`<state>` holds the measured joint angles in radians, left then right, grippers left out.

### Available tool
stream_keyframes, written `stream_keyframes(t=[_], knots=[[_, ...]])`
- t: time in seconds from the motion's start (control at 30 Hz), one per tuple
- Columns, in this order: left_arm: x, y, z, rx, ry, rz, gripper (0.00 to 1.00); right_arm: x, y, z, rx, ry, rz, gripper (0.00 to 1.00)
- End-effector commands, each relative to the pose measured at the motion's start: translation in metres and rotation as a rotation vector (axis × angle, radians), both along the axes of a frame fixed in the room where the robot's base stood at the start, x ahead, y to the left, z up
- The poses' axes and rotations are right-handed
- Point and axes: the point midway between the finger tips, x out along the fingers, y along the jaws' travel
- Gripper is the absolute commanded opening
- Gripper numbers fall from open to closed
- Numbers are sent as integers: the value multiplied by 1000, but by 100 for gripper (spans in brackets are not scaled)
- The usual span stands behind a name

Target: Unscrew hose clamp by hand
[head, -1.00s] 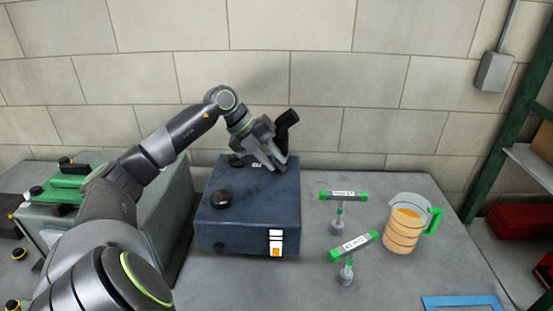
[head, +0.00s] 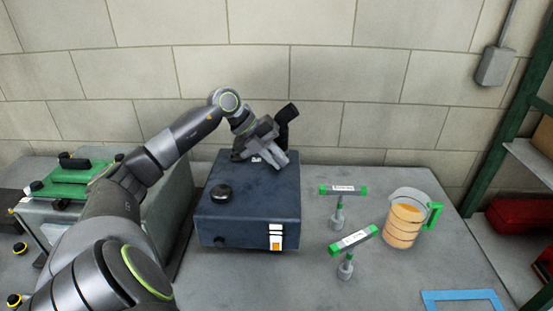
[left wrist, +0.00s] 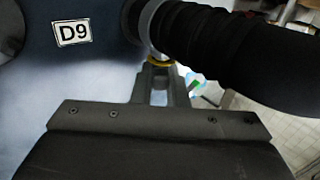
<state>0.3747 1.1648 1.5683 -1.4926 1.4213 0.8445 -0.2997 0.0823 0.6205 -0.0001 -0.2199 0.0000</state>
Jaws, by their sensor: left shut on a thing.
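The hose clamp (left wrist: 148,22) is a grey band around the end of a black hose (left wrist: 240,55), beside a plate labelled D9 in the left wrist view. A small yellow part sits low on it, at my fingertips. My left gripper (left wrist: 160,82) is shut on this part of the clamp. In the head view my left gripper (head: 275,157) is over the back right of the dark blue block (head: 250,205), and the black hose (head: 287,113) rises behind it. The clamp is hidden there. My right gripper is not in view.
Two green-ended T-handled tools (head: 343,190) (head: 354,239) stand right of the block. A jug of orange liquid (head: 403,222) is farther right, and a blue frame (head: 462,296) lies front right. A grey case with green parts (head: 75,184) is at left.

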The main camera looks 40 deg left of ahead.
Motion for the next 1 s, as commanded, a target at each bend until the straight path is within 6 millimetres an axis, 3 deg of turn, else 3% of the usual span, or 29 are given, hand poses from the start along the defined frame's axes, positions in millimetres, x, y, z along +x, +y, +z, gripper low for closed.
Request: stream_keyframes(t=[0.1, 0.5, 1.0], knots=[[-1, 2, -8, -52, -44, 1, 0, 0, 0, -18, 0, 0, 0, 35], [-3, 3, -9, -268, -222, 2, 0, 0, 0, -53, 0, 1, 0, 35], [-2, 3, -5, -353, -298, 2, 0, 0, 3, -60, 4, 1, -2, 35]])
